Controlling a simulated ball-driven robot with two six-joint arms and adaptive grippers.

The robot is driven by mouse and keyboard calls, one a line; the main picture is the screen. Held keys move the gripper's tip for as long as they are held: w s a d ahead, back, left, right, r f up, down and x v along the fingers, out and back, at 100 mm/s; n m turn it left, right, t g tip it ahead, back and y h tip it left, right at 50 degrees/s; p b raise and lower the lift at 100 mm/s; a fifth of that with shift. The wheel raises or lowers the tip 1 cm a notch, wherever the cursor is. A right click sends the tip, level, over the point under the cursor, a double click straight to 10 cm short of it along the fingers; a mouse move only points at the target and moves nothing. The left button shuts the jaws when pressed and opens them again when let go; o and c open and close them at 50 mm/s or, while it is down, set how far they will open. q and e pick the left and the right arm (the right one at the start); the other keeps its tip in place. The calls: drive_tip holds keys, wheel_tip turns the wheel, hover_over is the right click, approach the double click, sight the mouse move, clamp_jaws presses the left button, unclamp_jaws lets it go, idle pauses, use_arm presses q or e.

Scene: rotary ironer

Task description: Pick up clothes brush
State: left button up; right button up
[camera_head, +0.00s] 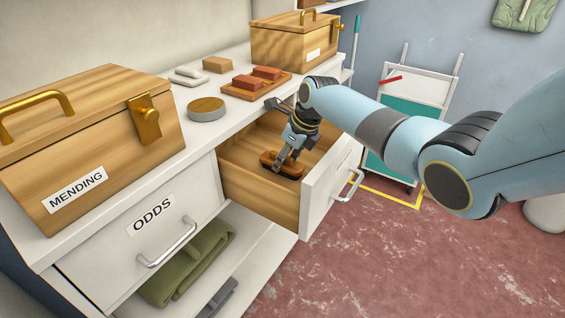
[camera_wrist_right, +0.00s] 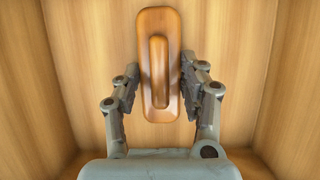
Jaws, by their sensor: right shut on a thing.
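The clothes brush (camera_head: 281,165) is a brown wooden oblong with a raised handle along its middle. It lies in the open wooden drawer (camera_head: 238,179) in the head view. In the right wrist view the brush (camera_wrist_right: 160,22) lies lengthwise over the drawer floor. My right gripper (camera_head: 283,161) reaches down into the drawer over the brush. In the wrist view its two fingers (camera_wrist_right: 160,88) stand on either side of the brush and are shut on it. Whether the brush touches the drawer floor cannot be told. My left gripper is not in view.
A wooden box marked MENDING (camera_head: 95,150) and another wooden box (camera_head: 290,40) stand on the white counter. Between them are a round tin (camera_head: 206,109) and a tray (camera_head: 240,93) with reddish blocks. A shut ODDS drawer (camera_head: 140,245) is beside the open one. The drawer walls enclose the gripper.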

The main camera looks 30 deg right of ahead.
sight(296, 166)
drive_tip(key=shift+r, duration=0.3)
drive_tip(key=s, duration=0.1)
drive_tip(key=s+d+p, duration=0.1)
drive_tip(key=s+r+p, duration=0.1)
drive_tip(key=s, duration=0.1)
drive_tip(key=shift+d, duration=0.4)
wheel_tip(296, 166, up, 13)
drive_tip(key=p, duration=0.2)
drive_tip(key=shift+w+r+p, duration=0.15)
drive_tip(key=shift+r+p, duration=0.05)
drive_tip(key=shift+p, duration=0.2)
drive_tip(key=shift+a, duration=0.1)
